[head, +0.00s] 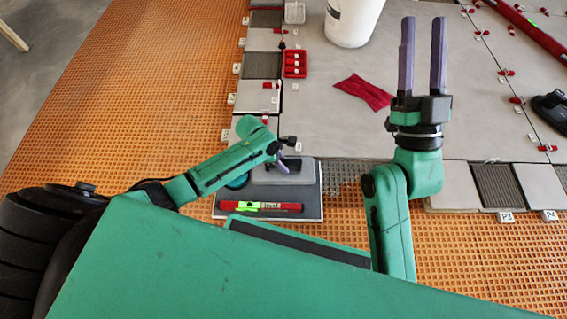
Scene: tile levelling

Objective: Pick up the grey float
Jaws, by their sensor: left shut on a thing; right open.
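The grey float (305,177) lies at the near side of the work area, on a grey board (311,209). My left gripper (284,164) is over it with its fingers pointing down, shut on it. The fingers and wrist hide part of the float, so the exact grip is hard to see. The float appears to be still at the board. My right gripper (424,55) is open and empty, fingers pointing away over the grey tiles, well to the right of the float.
A red level (288,207) lies on the board's near part. A red cloth (364,91), a white bucket (350,25) and a red tray (294,72) of red pieces stand beyond. A black suction cup (552,109) is at right. Orange matting (130,110) is open at left.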

